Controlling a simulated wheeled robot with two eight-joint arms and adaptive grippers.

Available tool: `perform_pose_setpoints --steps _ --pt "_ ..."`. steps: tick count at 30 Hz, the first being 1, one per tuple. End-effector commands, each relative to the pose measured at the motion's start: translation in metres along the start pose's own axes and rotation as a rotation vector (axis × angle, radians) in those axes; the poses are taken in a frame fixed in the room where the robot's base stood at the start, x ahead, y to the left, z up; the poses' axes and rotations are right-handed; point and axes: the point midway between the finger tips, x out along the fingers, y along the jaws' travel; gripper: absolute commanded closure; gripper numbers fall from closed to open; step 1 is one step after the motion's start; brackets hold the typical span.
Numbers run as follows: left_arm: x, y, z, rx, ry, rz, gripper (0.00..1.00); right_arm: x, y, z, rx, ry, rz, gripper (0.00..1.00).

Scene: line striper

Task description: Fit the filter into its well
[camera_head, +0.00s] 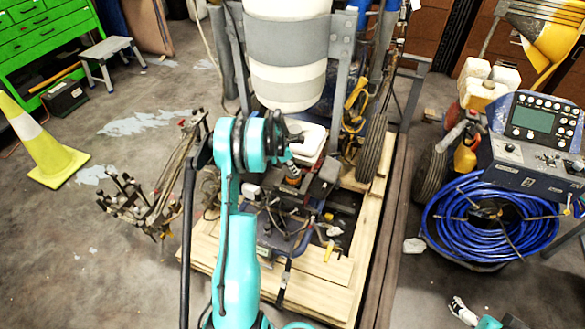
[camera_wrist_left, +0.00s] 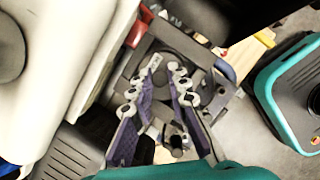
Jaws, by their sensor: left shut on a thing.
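My left gripper (camera_head: 292,172) is over the engine area of the line striper, at the end of my teal arm, partly hidden by its wrist. In the left wrist view its two purple-sided fingers (camera_wrist_left: 166,80) reach toward a dark grey frame (camera_wrist_left: 130,68) with a dark round opening between its sides. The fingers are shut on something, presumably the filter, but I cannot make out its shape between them. I cannot tell whether the dark opening is the well. My right gripper (camera_head: 463,311) shows at the lower right edge, low over bare floor, apart from the machine.
A white tank (camera_head: 288,55) stands behind the work spot, with a black wheel (camera_head: 371,148) to its right. The machine rests on a wooden pallet (camera_head: 318,292). A blue hose coil (camera_head: 450,237) lies at the right. A yellow cone (camera_head: 45,150) stands left.

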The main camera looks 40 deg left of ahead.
Motion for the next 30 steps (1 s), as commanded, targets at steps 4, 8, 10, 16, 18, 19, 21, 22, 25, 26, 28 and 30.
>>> perform_pose_setpoints --steps 4,8,10,16,18,19,21,22,25,26,28,30 --pt "0.001 0.0 0.0 0.0 0.0 0.0 1.0 0.0 0.0 0.0 0.0 0.0 0.0 0.12" --pt "0.003 0.0 -0.001 0.0 0.0 0.0 1.0 0.0 0.0 0.0 0.0 0.0 0.0 0.12" --pt "0.004 0.0 -0.002 0.0 0.0 0.0 1.0 0.001 0.0 0.0 0.0 0.0 0.0 0.12" --pt "0.009 0.0 -0.003 0.0 0.0 0.0 1.0 0.001 0.0 0.001 0.0 0.0 0.0 0.12" --pt "0.011 0.0 -0.004 0.0 0.0 0.0 1.0 0.001 0.0 0.001 0.0 0.0 0.0 0.12" --pt "0.011 0.0 -0.004 0.0 0.0 0.0 1.0 0.002 0.0 0.001 0.0 0.0 0.0 0.12" --pt "0.013 0.0 -0.005 0.0 0.0 0.0 0.81 0.002 0.0 0.001 0.0 0.0 0.0 0.12" --pt "0.012 0.0 -0.004 0.0 0.0 0.0 0.73 0.002 0.0 0.001 0.0 0.0 0.0 0.12" --pt "0.012 0.0 -0.004 0.0 0.0 0.0 0.6 0.001 0.0 0.001 0.0 0.0 0.0 0.12" --pt "0.012 0.0 -0.004 0.0 0.0 0.0 0.6 0.001 0.0 0.001 0.0 0.0 0.0 0.12" --pt "0.012 0.0 -0.004 0.0 0.0 0.0 0.6 0.001 0.0 0.001 0.0 0.0 0.0 0.12" --pt "0.012 0.0 -0.004 0.0 0.0 0.0 0.6 0.001 0.0 0.001 0.0 0.0 0.0 0.12"
